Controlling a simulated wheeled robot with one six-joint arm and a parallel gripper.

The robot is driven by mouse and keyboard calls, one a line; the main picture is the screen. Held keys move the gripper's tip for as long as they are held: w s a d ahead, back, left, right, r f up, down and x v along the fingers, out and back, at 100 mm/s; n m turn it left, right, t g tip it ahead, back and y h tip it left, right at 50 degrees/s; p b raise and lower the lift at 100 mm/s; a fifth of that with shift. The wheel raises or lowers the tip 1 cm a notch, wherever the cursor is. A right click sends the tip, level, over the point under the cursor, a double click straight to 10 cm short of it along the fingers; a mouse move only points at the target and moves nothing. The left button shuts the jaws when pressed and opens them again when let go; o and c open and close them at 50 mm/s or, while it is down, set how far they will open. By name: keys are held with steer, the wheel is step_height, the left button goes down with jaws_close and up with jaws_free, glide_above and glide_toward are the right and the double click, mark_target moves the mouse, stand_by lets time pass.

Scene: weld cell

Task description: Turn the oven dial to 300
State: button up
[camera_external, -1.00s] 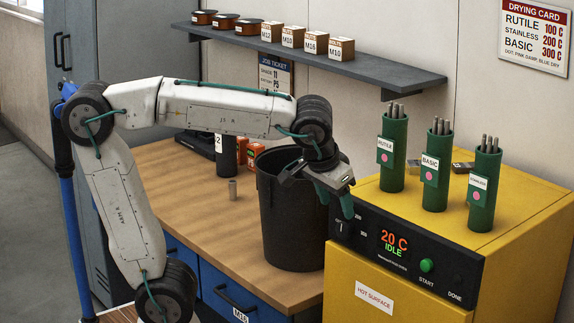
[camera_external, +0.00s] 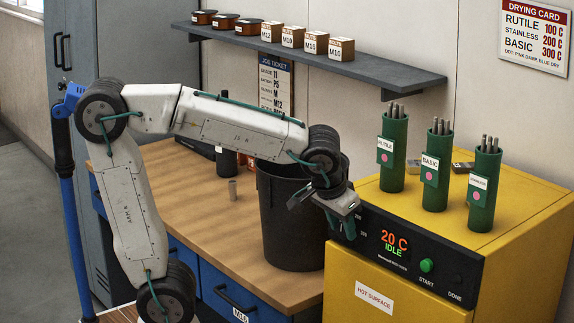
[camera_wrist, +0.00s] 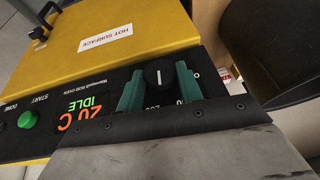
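The oven dial (camera_wrist: 158,72) is a round black knob with a white pointer line, on the black control panel (camera_wrist: 110,92) of the yellow oven (camera_external: 400,290). In the wrist view my gripper (camera_wrist: 160,76) has its two green fingers apart, one on each side of the dial. I cannot tell whether they touch it. In the external view my gripper (camera_external: 342,224) is at the panel's left end and hides the dial. The display (camera_external: 394,243) reads 20 C and IDLE. Part of the dial's scale shows below the knob, partly covered.
A green START button (camera_external: 426,265) is right of the display. Three green rod holders, including the BASIC one (camera_external: 436,180), stand on the oven. A black bin (camera_external: 285,225) stands close to the left of the gripper. A drying card (camera_external: 535,36) on the wall lists BASIC 300 C.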

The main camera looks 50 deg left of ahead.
steer(key=shift+y, duration=0.3)
steer(key=shift+d+f+m+t+y, duration=0.3)
steer(key=shift+m+y, duration=0.35)
steer(key=shift+y, duration=1.65)
steer(key=shift+d+f+m+t+y, duration=0.3)
steer(key=shift+m+y, duration=0.3)
steer(key=shift+y, duration=1.7)
steer(key=shift+d+f+m+t+y, duration=0.25)
steer(key=shift+m+y, duration=0.4)
steer(key=shift+y, duration=1.65)
steer(key=o, duration=1)
steer(key=shift+v, duration=3.95)
steer(key=shift+f, duration=0.1)
